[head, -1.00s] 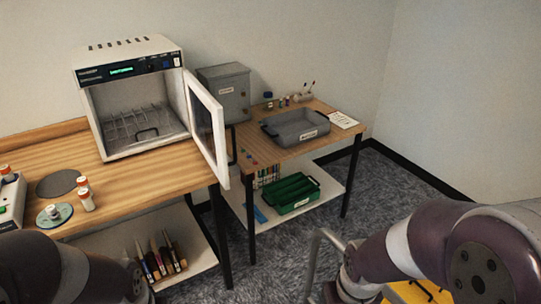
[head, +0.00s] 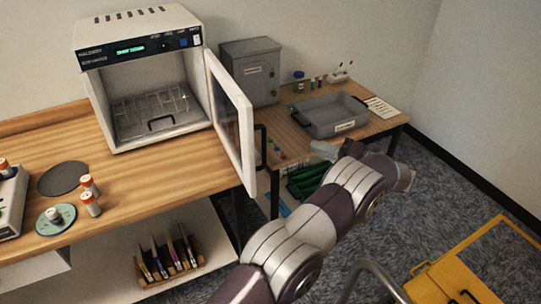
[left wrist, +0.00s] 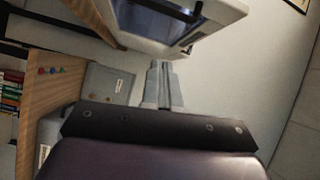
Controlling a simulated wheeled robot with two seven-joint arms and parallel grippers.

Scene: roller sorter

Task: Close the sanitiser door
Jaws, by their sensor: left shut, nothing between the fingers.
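The sanitiser (head: 140,38) is a white box with a lit green display, standing on the wooden bench at the back left. Its door (head: 250,170) is a white frame with a dark pane, hinged at the right and swung wide open toward me. A wire rack (head: 150,105) with a black handle is inside. My left gripper (head: 318,150) is shut and empty, to the right of the door and apart from it. In the left wrist view the shut fingers (left wrist: 160,68) point toward the door (left wrist: 222,22) at the top. My right gripper is out of view.
A grey cabinet (head: 250,72) and a grey tray (head: 330,116) stand on the side table right of the door. Bottles (head: 90,200) sit on the bench. A green crate (head: 306,178) is on the lower shelf, partly behind my arm. A yellow frame (head: 450,280) is at lower right.

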